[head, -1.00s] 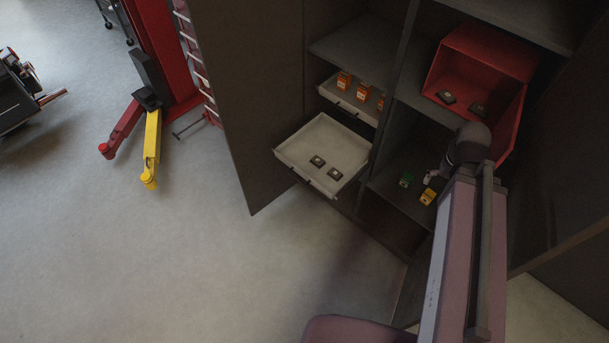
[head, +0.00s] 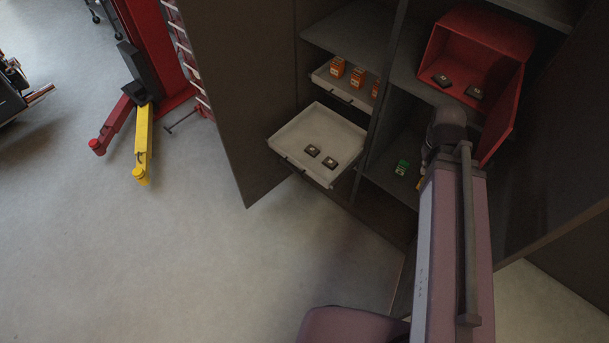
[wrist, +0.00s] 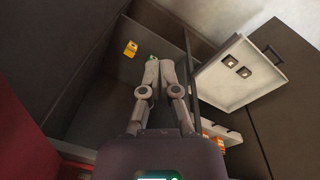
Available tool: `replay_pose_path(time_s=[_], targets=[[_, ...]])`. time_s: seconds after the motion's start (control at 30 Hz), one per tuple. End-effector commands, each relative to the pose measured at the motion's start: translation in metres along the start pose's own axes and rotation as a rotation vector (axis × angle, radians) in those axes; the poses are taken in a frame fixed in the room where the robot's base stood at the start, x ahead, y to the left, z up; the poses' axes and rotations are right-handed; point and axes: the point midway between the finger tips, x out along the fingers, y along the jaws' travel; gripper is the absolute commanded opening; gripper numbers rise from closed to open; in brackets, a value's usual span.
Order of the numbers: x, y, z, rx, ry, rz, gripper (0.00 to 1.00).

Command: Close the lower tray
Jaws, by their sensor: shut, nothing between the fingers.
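The lower tray (head: 297,131) is a shallow pale drawer pulled out of the dark cabinet, with two small dark items on it in the head view. In the wrist view the lower tray (wrist: 222,92) is at the upper right, with its dark handle (wrist: 274,54) at the far end. My gripper (wrist: 160,64) is shut and empty in the wrist view. It points into the compartment beside the tray, left of the dark divider and apart from the tray. In the head view my arm hides most of the gripper.
The upper tray (head: 328,82) holds orange boxes above the lower tray. A dark divider (wrist: 190,70) stands between my gripper and the lower tray. A yellow box (wrist: 130,48) and green box (head: 402,167) sit in the compartment. A red bin (head: 437,52) is above. Floor left is open.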

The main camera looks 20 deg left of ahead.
Motion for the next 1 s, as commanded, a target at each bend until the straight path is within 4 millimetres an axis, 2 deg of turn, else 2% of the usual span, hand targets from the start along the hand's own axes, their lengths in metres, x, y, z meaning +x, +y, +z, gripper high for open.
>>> replay_pose_path(time_s=[0.03,0.1,0.57,1.0], targets=[[0.015,-0.008,-0.006,-0.053,0.003,0.014,0.0],[0.024,-0.018,-0.012,-0.129,0.005,0.037,0.0],[0.081,-0.087,-0.049,-0.638,0.012,0.191,0.0],[0.131,-0.164,-0.077,-1.119,-0.005,0.353,0.0]])
